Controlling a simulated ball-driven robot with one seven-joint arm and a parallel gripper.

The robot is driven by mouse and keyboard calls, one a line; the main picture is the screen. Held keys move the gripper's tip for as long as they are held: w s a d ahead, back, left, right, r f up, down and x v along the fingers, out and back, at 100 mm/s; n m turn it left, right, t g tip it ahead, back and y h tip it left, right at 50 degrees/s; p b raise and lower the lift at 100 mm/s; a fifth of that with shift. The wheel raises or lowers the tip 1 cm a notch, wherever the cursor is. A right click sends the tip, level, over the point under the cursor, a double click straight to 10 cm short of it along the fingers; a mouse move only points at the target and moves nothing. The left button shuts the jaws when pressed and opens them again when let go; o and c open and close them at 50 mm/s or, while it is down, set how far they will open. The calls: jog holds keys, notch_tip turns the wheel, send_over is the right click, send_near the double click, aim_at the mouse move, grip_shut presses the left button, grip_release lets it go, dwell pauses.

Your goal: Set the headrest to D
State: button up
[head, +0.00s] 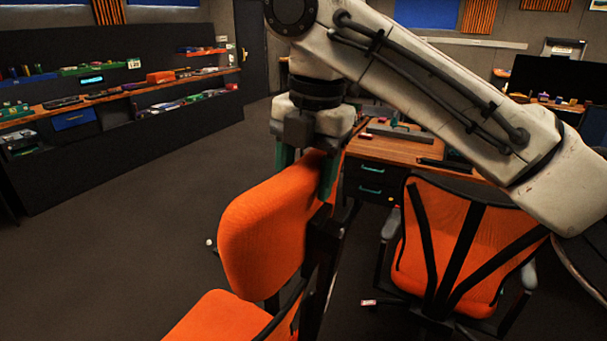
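An orange padded panel (262,240), which looks like the headrest, stands tilted on a chair in the middle of the head view. A dark post or bracket (322,255) runs down its right side. My gripper (307,168) points down at the panel's upper right edge. Its two green fingers are apart, one on each side of that edge. I cannot tell whether they press on it. No letter marks, D included, can be read on the chair.
An orange seat or cushion (222,320) shows below the panel. A second orange chair (455,250) with black straps stands to the right. A wooden desk (400,148) with dark drawers is behind. Shelves (120,125) line the left wall. The grey floor at left is clear.

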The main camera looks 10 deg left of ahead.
jog(key=shift+w+r, duration=0.1)
jog(key=shift+r, duration=0.5)
jog(key=o, duration=1.4)
jog(key=shift+f, duration=0.15)
jog(key=r, duration=0.3)
jog(key=d+r, duration=0.1)
jog(key=r, duration=0.6)
jog(key=shift+s+d+r, duration=0.15)
jog(key=shift+s+r, duration=0.15)
jog(key=shift+r, duration=0.05)
